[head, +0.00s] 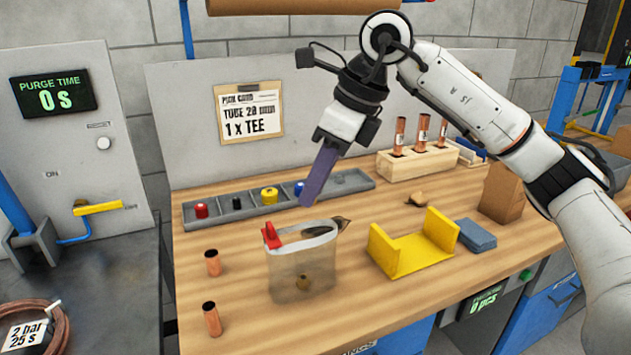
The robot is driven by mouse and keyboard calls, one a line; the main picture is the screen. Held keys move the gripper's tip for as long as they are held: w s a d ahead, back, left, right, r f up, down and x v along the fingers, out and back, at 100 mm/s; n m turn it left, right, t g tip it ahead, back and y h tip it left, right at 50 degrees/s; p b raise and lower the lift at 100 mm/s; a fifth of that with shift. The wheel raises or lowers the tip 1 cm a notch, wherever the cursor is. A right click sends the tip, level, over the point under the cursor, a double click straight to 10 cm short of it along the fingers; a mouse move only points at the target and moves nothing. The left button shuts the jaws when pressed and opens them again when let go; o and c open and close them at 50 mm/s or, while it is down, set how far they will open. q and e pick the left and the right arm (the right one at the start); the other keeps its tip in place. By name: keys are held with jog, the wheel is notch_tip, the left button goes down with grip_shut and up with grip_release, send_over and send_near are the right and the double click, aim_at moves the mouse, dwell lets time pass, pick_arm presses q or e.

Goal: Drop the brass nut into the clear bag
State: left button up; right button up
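The clear bag (290,262) stands upright on the wooden bench, with a red clip (271,236) at its top left. A small brass-coloured piece, which looks like the brass nut (303,283), shows through the bag's wall near its bottom; I cannot make out its shape well. My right gripper (307,200) reaches down from above, its purple fingers ending a little above and behind the bag's rim. The fingers are seen side-on and overlap, so any gap between them is hidden. Nothing shows below the tips. My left gripper is out of view.
Two short copper tubes (212,263) stand left of the bag. A grey tray (235,210) with coloured parts lies behind. A dark pointed piece (342,224) is beside the bag's rim. A yellow cradle (412,250), blue block (476,235) and wooden tube rack (418,160) stand to the right.

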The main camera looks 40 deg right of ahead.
jog(key=o, duration=0.5)
jog(key=v, duration=1)
jog(key=shift+r, duration=0.2)
